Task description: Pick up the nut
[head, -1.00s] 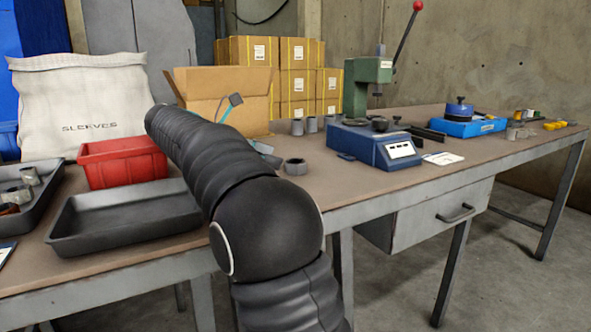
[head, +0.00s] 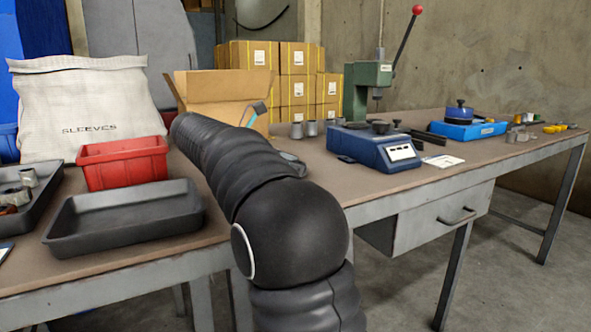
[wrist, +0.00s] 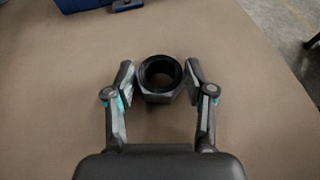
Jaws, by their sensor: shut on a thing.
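The nut (wrist: 160,98) is a dark grey hexagonal ring with a black bore. In the wrist view it sits between the two fingertips of my gripper (wrist: 160,80), with a finger against its left and right sides. My gripper is shut on it. The nut is at or close above the brown bench top; I cannot tell whether it touches it. In the head view my black arm hides most of the gripper and the nut. Only a small grey part shows past the arm's right edge.
The blue device (head: 375,148) stands to the right, and its edge shows at the top of the wrist view. Several grey cylinders (head: 312,128) stand behind. An empty black tray (head: 125,222) and a red bin (head: 124,165) are left. The bench front edge is near.

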